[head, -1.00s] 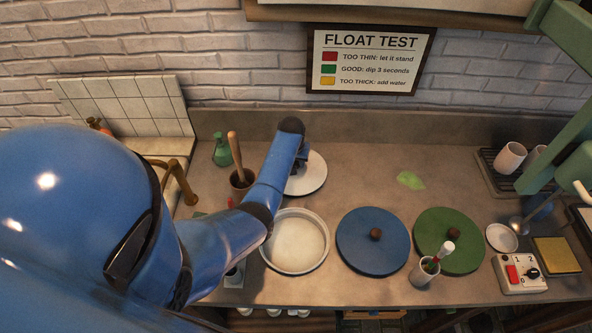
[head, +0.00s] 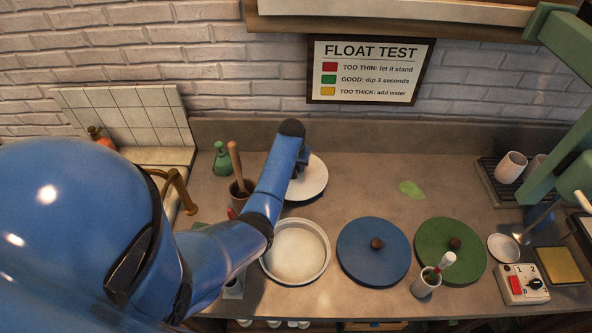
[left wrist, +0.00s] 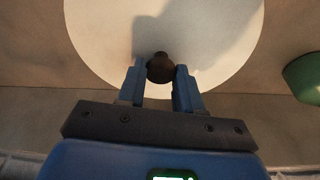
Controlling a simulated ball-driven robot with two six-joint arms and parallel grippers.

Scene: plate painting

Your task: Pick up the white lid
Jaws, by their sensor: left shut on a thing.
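The white lid (head: 316,178) is a round disc at the back of the counter, behind the white round pan (head: 296,252). A dark band shows under its front edge, but I cannot tell how far it is off the counter. My left gripper (head: 300,172) is over the lid, its fingers partly hidden by my blue arm. In the left wrist view, the two blue fingers (left wrist: 160,80) are shut on the lid's dark knob (left wrist: 160,66). The lid's pale top (left wrist: 205,30) fills the middle of that view. My right gripper is not in view.
A blue lid (head: 372,252) and a green lid (head: 450,250) lie right of the pan. A pot with a wooden handle (head: 240,192) and a green bottle (head: 222,158) stand left of my arm. The counter around the green smear (head: 411,189) is mostly clear.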

